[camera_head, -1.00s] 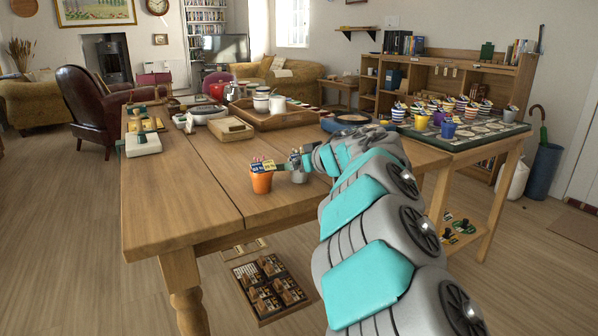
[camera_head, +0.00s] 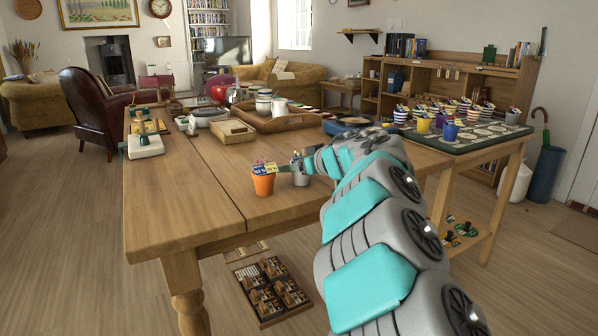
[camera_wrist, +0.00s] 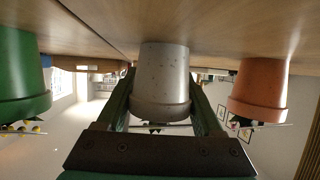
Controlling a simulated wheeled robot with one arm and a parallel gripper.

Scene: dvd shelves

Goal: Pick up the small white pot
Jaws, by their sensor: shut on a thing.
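The small white pot (camera_head: 301,178) is at the right part of the near table, partly hidden by my gripper (camera_head: 297,163). In the wrist view, which looks upside down, the pot (camera_wrist: 163,80) is pale grey-white with small specks and sits between the two green fingers of my gripper (camera_wrist: 164,90). The fingers are shut on it, one on each side. The pot is upright on or just at the tabletop; I cannot tell whether there is a gap under it.
An orange pot (camera_head: 263,184) with small tags stands close to the left of the white pot. A green pot (camera_wrist: 20,75) shows on the other side in the wrist view. The wooden table (camera_head: 185,200) is clear at front left. A wooden tray (camera_head: 290,121) stands farther back.

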